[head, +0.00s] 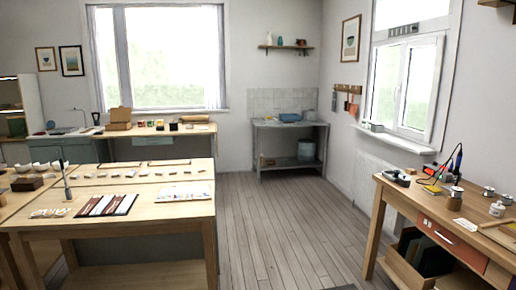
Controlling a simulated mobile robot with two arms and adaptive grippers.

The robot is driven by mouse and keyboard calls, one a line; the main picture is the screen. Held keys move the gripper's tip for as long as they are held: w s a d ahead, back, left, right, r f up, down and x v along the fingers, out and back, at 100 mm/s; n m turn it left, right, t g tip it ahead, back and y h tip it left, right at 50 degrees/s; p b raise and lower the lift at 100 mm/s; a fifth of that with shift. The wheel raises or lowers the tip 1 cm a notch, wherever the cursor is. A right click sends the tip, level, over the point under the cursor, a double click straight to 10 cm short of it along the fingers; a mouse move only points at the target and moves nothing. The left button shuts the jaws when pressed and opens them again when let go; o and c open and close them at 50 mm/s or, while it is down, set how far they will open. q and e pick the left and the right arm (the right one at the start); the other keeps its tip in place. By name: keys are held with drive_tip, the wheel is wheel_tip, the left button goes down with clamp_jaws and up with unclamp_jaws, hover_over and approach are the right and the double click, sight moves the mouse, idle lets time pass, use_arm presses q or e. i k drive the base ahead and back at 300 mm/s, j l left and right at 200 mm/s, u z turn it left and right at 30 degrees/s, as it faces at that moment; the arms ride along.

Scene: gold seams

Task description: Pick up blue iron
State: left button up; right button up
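A slim upright tool with a blue handle (458,159), which looks like the blue iron, stands on the wooden workbench (390,196) at the right. A dark cable arcs beside it, and a small red device (431,170) sits just left of it. Its lower end and holder are too small to make out clearly. Neither of my grippers is in view.
A long wooden table (180,213) with tools and small bowls stands at the left. A metal sink stand (262,149) is at the back wall. The right bench also holds small jars (497,209) and a yellow pad (432,189). The plank floor (270,225) between the tables is clear.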

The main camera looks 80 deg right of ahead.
sight(459, 160)
drive_tip(key=z, duration=2.1)
drive_tip(key=l+z, duration=0.15)
drive_tip(key=z, duration=0.3)
drive_tip(key=i+l+z, duration=0.1)
drive_tip(key=z, duration=0.4)
drive_tip(key=i+l+z, duration=0.1)
drive_tip(key=z, duration=0.35)
drive_tip(key=i+l+z, duration=0.1)
drive_tip(key=z, duration=0.35)
drive_tip(key=i+l, duration=0.2)
drive_tip(key=i, duration=0.3)
drive_tip(key=i+l, duration=0.25)
drive_tip(key=i, duration=0.25)
drive_tip(key=z, duration=0.05)
